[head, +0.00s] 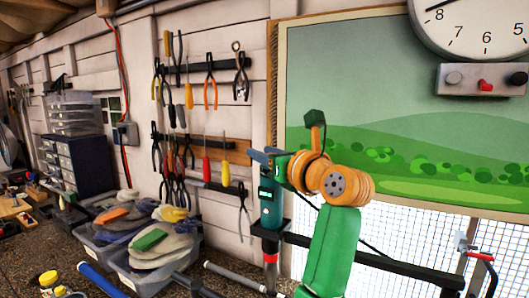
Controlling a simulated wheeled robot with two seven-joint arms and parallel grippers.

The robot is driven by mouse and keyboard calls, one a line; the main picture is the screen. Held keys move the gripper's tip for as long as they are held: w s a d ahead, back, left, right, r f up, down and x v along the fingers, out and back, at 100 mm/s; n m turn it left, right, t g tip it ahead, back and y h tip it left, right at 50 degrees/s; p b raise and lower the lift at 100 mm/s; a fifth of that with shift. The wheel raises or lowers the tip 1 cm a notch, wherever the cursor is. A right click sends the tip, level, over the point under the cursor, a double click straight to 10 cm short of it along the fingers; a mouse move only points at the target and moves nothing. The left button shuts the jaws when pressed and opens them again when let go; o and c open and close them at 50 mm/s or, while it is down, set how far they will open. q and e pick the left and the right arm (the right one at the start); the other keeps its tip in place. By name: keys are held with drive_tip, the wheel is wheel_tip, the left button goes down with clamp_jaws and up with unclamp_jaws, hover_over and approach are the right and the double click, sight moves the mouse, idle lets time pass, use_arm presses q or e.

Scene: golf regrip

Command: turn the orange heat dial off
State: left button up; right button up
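A teal tool with a small display (269,203) stands upright on the bench side, with a silver and red section below it. I cannot make out an orange heat dial on it; the part near its top is covered by my gripper. My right gripper is not in view.
A grey panel (482,79) with grey, red and black knobs hangs under the wall clock (474,28). A black bar (375,261) runs right from the tool. Pliers hang behind.

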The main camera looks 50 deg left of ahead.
use_arm(q)
clamp_jaws()
